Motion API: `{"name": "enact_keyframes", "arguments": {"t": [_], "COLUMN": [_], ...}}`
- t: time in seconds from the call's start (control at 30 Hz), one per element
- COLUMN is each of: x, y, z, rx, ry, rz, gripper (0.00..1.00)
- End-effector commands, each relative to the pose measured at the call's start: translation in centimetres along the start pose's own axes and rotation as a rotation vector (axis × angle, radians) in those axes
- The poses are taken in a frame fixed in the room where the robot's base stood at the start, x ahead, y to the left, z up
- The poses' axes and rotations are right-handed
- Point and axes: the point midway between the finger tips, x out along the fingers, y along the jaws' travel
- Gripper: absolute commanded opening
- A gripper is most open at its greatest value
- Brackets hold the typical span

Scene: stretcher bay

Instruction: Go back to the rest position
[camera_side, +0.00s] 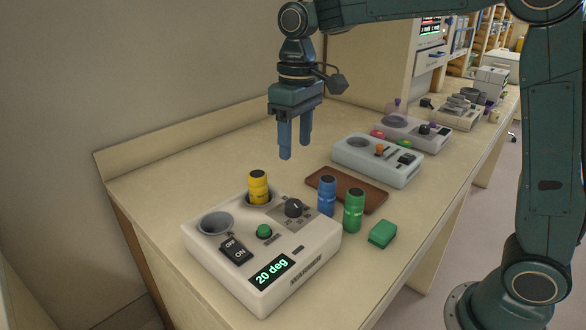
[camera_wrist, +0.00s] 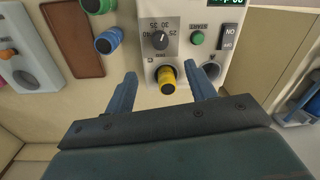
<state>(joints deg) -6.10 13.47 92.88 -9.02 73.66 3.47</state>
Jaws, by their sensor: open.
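My gripper (camera_side: 293,143) hangs with its fingers pointing down above the bench, behind and a little right of the white warmer device (camera_side: 313,262). It is open and nothing is between its fingers. In the wrist view, my gripper (camera_wrist: 160,88) shows both fingers well apart. The yellow vial (camera_side: 258,187) stands in one of the device's two round wells; it also shows in the wrist view (camera_wrist: 166,80), in line with the gap between the fingers. The other well (camera_side: 215,222) is empty. The device's display reads 20 deg, and its rocker switch (camera_side: 236,250) is marked OFF and ON.
A blue vial (camera_side: 327,196) and a green vial (camera_side: 353,210) stand beside a brown tray (camera_side: 362,194). A green block (camera_side: 383,234) lies right of them. A second device (camera_side: 355,158) and more equipment stand farther along the bench. A wall runs along the left.

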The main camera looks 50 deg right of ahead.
Motion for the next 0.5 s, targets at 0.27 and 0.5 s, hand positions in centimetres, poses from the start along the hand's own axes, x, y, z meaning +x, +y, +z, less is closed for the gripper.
{"name": "enact_keyframes", "arguments": {"t": [0.27, 0.5], "x": [0.0, -0.6], "y": [0.0, 0.1], "z": [0.0, 1.0], "rx": [0.000, 0.008], "ry": [0.000, 0.020], "rz": [0.000, 0.002], "gripper": [0.55, 0.55]}}
